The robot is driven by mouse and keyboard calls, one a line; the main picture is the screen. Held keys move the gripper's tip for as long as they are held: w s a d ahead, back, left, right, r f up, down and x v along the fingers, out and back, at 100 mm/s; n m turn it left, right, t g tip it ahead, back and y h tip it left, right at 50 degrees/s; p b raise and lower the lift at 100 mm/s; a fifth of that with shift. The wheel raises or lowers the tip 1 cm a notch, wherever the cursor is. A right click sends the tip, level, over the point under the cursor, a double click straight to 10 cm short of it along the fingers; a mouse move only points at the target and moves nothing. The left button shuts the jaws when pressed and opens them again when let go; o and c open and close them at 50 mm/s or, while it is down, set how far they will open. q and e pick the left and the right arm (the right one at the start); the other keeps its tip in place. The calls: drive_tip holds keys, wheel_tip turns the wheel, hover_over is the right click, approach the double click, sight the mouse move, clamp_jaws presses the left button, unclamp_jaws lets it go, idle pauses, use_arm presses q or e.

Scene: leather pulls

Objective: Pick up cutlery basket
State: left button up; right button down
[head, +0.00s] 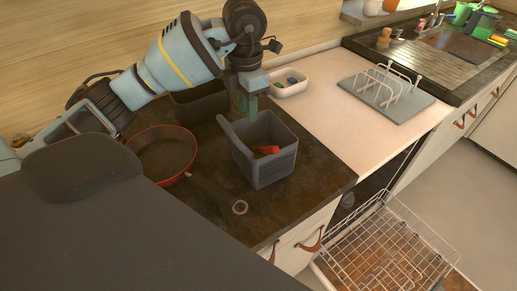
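A grey, open-topped basket (264,165), which I take to be the cutlery basket, stands upright on the dark countertop. A red item (267,150) lies inside it; the rest of its inside is partly hidden. My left gripper (248,112) points down at the basket's back rim, with its greenish fingers right at or just behind the rim. I cannot tell whether the fingers touch the rim or how far apart they are. My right gripper is out of view.
A red-rimmed pan (160,152) lies left of the basket, its handle reaching toward the counter's front edge. A dark bin (203,104) and a white tub (290,88) stand behind. A wire rack (385,250) is pulled out at the lower right. The pale counter (340,130) is mostly clear.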

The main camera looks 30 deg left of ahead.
sight(246, 128)
use_arm(q)
drive_tip(key=shift+s+a+f, duration=0.1)
drive_tip(key=shift+a+f, duration=0.05)
drive_tip(key=shift+f, duration=1.65)
drive_tip(key=shift+s+a+f, duration=0.1)
drive_tip(key=shift+a+f, duration=0.05)
drive_tip(key=shift+f, duration=1.65)
clamp_jaws()
